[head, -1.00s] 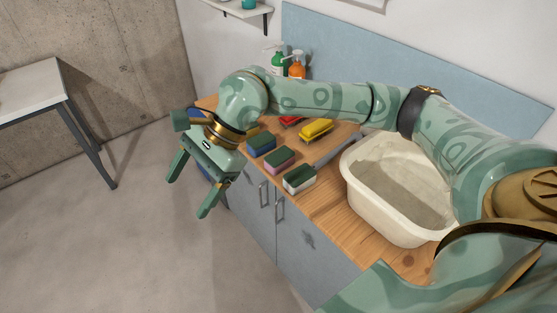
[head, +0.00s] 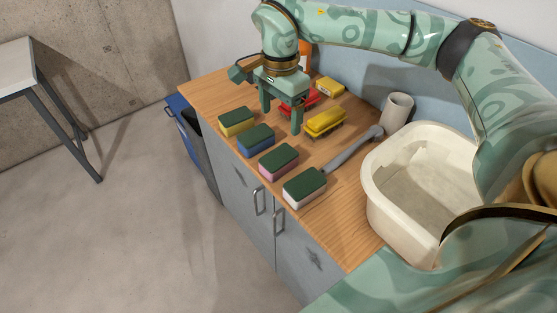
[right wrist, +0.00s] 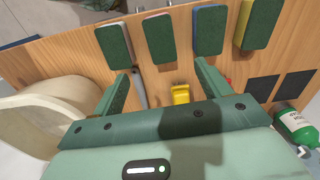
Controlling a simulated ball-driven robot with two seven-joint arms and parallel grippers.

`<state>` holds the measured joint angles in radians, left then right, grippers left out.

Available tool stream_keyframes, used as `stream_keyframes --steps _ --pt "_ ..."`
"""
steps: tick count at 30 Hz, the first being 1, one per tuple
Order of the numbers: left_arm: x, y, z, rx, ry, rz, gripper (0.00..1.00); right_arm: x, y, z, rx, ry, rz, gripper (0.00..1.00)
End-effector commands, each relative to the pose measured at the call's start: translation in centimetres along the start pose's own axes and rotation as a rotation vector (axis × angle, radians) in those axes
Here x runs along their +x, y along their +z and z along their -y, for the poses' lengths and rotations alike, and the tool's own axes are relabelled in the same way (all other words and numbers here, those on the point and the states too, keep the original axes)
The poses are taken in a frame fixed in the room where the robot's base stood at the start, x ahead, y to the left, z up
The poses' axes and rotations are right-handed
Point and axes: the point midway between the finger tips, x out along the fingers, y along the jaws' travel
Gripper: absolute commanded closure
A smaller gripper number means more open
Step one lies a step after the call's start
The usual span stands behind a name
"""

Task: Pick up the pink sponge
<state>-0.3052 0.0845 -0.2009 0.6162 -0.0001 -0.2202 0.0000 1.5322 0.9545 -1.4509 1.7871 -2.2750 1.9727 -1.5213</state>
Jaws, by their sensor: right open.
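The pink sponge (head: 278,162) has a dark green scouring top and lies on the wooden counter, between the blue sponge (head: 256,139) and the white sponge (head: 304,187). In the right wrist view the pink sponge (right wrist: 158,38) lies beyond the fingertips, near the top. My right gripper (head: 281,119) points down over the counter, open and empty. It is behind the row of sponges and apart from the pink one. The right gripper's fingers (right wrist: 160,72) also show in the wrist view with nothing between them. My left gripper is out of view.
A yellow sponge (head: 238,121) ends the row at the left. A yellow brush (head: 324,123), red brush (head: 300,104) and grey long-handled tool (head: 350,150) lie behind the row. A cream basin (head: 378,205) and a cup (head: 397,108) stand to the right. The counter's front edge is close to the sponges.

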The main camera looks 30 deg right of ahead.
Motion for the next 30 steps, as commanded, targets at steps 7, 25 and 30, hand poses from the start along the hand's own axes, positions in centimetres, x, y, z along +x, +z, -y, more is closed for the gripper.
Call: stream_keyframes --steps 7,25,30 --pt "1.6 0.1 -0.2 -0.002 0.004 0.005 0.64 6.2 0.1 -0.1 0.0 0.007 0.002 0.24" --pt "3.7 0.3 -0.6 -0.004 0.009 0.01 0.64 14.0 0.1 0.4 0.0 0.005 0.003 0.24" --pt "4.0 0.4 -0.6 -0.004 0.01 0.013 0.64 15.7 0.0 0.3 0.0 0.001 0.001 0.24"
